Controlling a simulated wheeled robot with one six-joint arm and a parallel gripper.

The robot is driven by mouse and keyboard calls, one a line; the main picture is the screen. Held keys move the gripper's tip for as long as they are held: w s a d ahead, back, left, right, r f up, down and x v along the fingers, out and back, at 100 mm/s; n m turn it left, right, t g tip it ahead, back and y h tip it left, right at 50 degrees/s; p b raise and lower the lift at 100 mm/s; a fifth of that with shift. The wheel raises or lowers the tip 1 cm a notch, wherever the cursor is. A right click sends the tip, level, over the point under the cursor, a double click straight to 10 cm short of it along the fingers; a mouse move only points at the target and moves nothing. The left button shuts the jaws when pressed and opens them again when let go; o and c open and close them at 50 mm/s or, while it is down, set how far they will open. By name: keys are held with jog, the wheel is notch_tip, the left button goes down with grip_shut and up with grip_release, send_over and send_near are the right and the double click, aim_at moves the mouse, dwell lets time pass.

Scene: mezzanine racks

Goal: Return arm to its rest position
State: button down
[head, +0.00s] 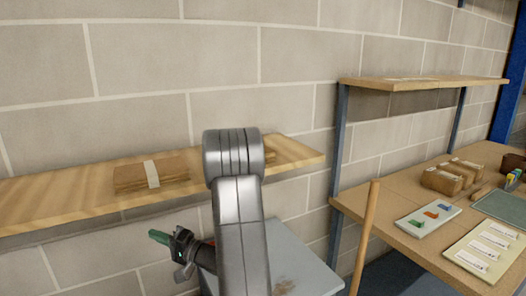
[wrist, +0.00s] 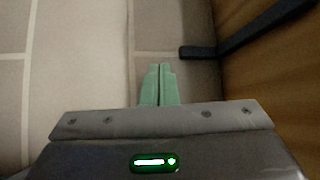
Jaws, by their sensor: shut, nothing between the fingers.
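My gripper (head: 160,237) is at the lower left of the head view, below the front edge of the wooden wall shelf. Its green fingers point left, and my grey arm rises in front of the shelf. In the wrist view, the two green fingertips (wrist: 159,68) are together with nothing between them. Part of the gripper body is hidden behind my arm in the head view.
The wall shelf (head: 60,197) carries a brown taped parcel (head: 150,174); another brown item is partly hidden behind my arm. A grey surface (head: 305,270) lies below. A wooden pole (head: 364,235) stands before a workbench (head: 385,225) with parcels (head: 440,181). A dark bracket (wrist: 250,40) is near.

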jog(key=shift+d+f, duration=0.15)
jog(key=shift+d, duration=0.55)
jog(key=shift+s+d, duration=0.1)
